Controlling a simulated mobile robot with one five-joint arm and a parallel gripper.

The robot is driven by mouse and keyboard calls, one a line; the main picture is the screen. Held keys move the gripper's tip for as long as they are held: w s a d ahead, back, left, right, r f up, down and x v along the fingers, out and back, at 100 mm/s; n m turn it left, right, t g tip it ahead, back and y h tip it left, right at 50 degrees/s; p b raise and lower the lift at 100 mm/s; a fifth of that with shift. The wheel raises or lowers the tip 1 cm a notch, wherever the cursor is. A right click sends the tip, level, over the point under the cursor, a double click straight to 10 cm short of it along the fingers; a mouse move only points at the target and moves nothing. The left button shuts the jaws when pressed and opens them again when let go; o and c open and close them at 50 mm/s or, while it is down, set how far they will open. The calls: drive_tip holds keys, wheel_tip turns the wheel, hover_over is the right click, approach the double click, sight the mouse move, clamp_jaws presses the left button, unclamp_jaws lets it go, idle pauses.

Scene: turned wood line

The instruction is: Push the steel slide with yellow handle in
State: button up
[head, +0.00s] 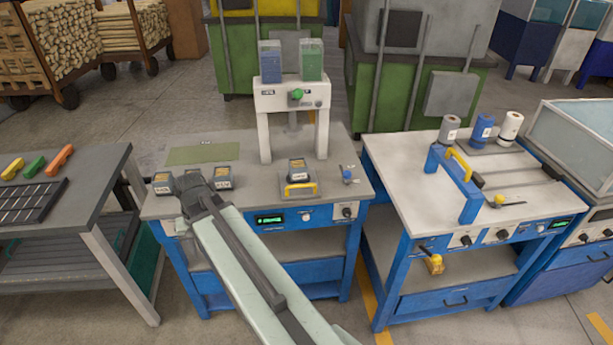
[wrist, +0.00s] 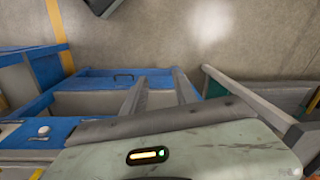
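The steel slide (head: 284,181) is a flat plate at the front of the press, sticking out toward the near edge of the middle table. Its yellow handle (head: 301,188) is on the near end. A dark block with a pale label (head: 298,169) sits on the slide. The white press frame (head: 264,137) stands behind it. My gripper (head: 191,187) is at the left front of the same table, to the left of the slide and apart from it. Its fingers are too small and dark to tell open or shut. The slide does not show in the wrist view.
Dark labelled blocks (head: 222,177) lie beside my gripper at the table's left front. A green mat (head: 203,154) lies behind them. A small blue-topped item (head: 347,174) is right of the slide. A table with a blue frame (head: 468,204) stands to the right.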

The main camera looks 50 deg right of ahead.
drive_tip(key=d+r+m+t+y+p, duration=0.1)
drive_tip(key=d+r+m+p, duration=0.2)
drive_tip(key=d, duration=0.5)
drive_tip(key=d+r+m+p, duration=0.1)
drive_tip(key=d+r+m, duration=0.3)
drive_tip(key=d, duration=0.5)
drive_tip(key=m+t+p, duration=0.3)
drive_tip(key=m+p, duration=0.2)
drive_tip(key=m, duration=0.8)
approach(307, 185)
drive_tip(key=b+x, duration=0.7)
drive_tip(key=shift+w+a, duration=0.15)
drive_tip(key=shift+w, duration=0.1)
drive_tip(key=shift+w+a+f+b, duration=0.1)
drive_tip(key=shift+w+f+b, duration=0.15)
drive_tip(key=shift+f+b, duration=0.2)
drive_tip(key=shift+r, duration=0.15)
clamp_jaws()
